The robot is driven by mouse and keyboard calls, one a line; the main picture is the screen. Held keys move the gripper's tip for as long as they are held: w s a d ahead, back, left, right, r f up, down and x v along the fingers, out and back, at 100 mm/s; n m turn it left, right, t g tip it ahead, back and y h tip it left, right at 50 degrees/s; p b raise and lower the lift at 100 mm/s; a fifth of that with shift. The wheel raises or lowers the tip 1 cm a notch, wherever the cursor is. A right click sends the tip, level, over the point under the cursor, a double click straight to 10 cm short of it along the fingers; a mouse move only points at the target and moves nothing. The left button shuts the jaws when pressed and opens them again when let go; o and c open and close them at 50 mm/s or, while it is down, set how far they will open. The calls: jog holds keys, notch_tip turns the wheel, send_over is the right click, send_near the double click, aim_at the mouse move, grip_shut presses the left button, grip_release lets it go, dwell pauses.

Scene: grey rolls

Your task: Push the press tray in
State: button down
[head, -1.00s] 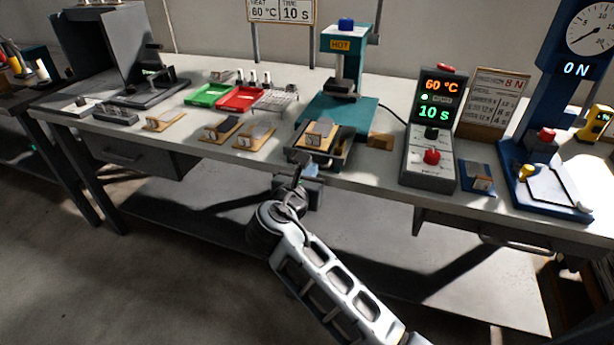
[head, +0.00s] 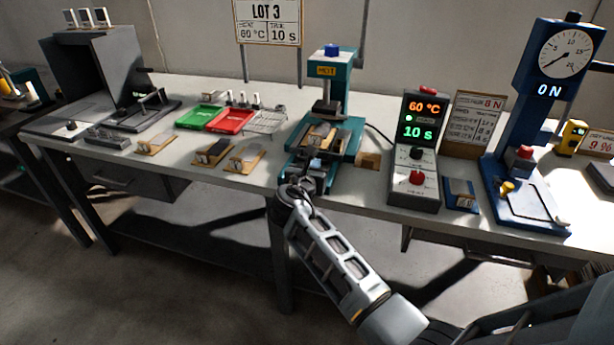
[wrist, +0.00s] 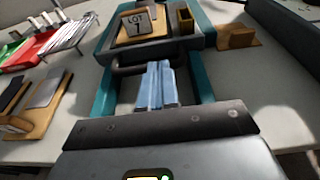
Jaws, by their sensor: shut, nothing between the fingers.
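The press (head: 342,78) is teal with a blue knob and a HOT label. Its dark press tray (wrist: 170,50) sits on the teal base, partly under the press head, and carries a wooden board with a "LOT 1" tag (wrist: 134,24). A dark bar handle (wrist: 122,70) spans the tray's front. My gripper (wrist: 156,70) is shut and empty, its pale blue fingers at the handle; they look in contact, though the exact touch is hard to tell. In the head view my gripper (head: 314,165) is in front of the tray (head: 299,148).
A control box (head: 414,150) reading 60 °C and 10 s stands right of the press, with a small wooden block (head: 369,161) between. Wooden boards (head: 245,158), a red tray (head: 231,121) and a green tray (head: 199,117) lie left. A blue force gauge (head: 538,120) stands far right.

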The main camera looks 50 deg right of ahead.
aim_at(322, 152)
jog(key=x, duration=0.2)
jog(key=r+x, duration=0.1)
jog(key=x, duration=0.2)
jog(key=shift+d+r, duration=0.1)
jog(key=shift+d, duration=0.25)
jog(key=shift+d+r, duration=0.1)
